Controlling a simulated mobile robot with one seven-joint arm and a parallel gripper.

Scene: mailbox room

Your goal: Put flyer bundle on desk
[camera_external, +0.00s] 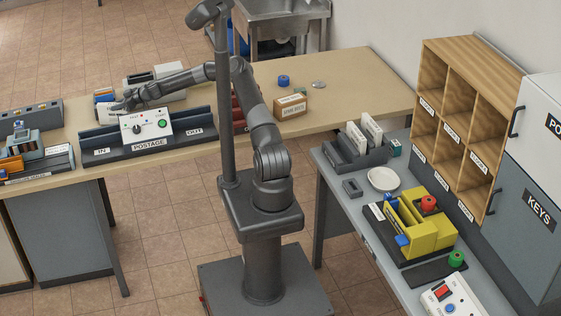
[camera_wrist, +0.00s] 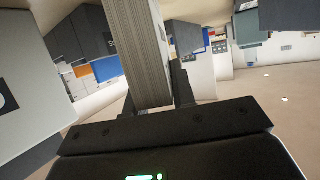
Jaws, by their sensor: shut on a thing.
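My gripper (camera_external: 122,104) is over the left part of the long beige desk (camera_external: 345,90), behind the postage machine (camera_external: 150,143), with its jaws too small to make out in the external view. In the wrist view my gripper (camera_wrist: 154,92) is shut on a thick stack of pale sheets, apparently the flyer bundle (camera_wrist: 140,45). The stack stands on edge between the two dark fingers, and its far end runs out of the picture. I cannot make the bundle out in the external view, nor tell whether it touches the desk.
A small cardboard box (camera_external: 291,106), a blue tape roll (camera_external: 283,81) and a grey disc (camera_external: 319,85) sit on the beige desk. Its right end is clear.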

